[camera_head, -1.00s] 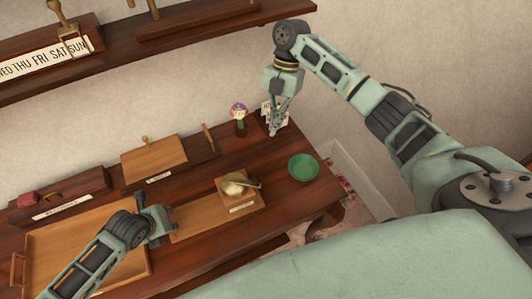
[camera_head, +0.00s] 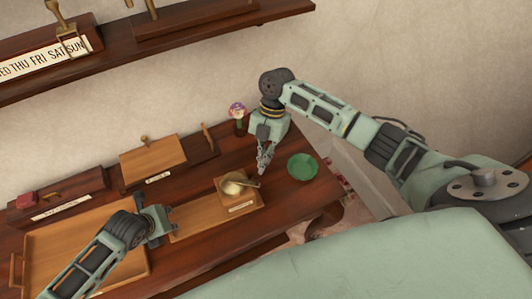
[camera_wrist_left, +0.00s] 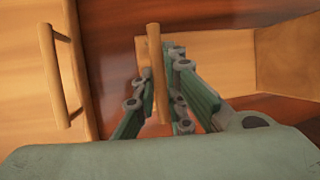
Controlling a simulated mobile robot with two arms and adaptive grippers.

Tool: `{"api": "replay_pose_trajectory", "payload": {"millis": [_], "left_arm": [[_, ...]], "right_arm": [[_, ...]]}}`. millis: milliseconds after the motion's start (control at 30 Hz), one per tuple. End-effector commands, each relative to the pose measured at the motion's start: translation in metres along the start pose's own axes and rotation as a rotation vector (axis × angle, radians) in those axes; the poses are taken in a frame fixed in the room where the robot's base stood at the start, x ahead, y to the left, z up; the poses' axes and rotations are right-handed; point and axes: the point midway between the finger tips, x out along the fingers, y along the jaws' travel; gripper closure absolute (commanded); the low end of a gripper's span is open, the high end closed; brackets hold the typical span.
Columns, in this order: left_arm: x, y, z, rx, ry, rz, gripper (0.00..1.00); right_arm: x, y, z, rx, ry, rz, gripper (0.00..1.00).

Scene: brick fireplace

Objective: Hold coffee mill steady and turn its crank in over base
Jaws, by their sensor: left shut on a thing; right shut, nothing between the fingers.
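The coffee mill (camera_head: 226,186) is a small wooden block with a round brass-coloured top and a labelled front. Its crank (camera_head: 249,184) points right across the top. A flat light wooden board (camera_head: 200,224) extends left from the mill. My left gripper (camera_head: 170,221) is at the board's left end, shut on an upright wooden handle (camera_wrist_left: 153,50), which shows between its fingers in the left wrist view. My right gripper (camera_head: 262,170) is shut and empty, pointing down just above and behind the crank's right end. Whether it touches the crank I cannot tell.
A green bowl (camera_head: 302,166) stands right of the mill. A wooden tray (camera_head: 50,241) with handles lies at the left. Wooden boxes (camera_head: 152,160) line the back. The table's right edge lies just beyond the bowl.

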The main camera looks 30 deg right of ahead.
Motion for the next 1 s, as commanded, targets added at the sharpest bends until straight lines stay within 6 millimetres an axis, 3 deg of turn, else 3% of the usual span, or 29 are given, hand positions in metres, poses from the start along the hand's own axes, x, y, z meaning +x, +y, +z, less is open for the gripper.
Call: {"api": "replay_pose_trajectory", "payload": {"millis": [1000], "left_arm": [[0.0, 0.0004, 0.0003, -0.002, 0.0, 0.001, 1.0]], "right_arm": [[0.0041, -0.0083, -0.0091, 0.107, 0.002, 0.043, 1.0]]}}
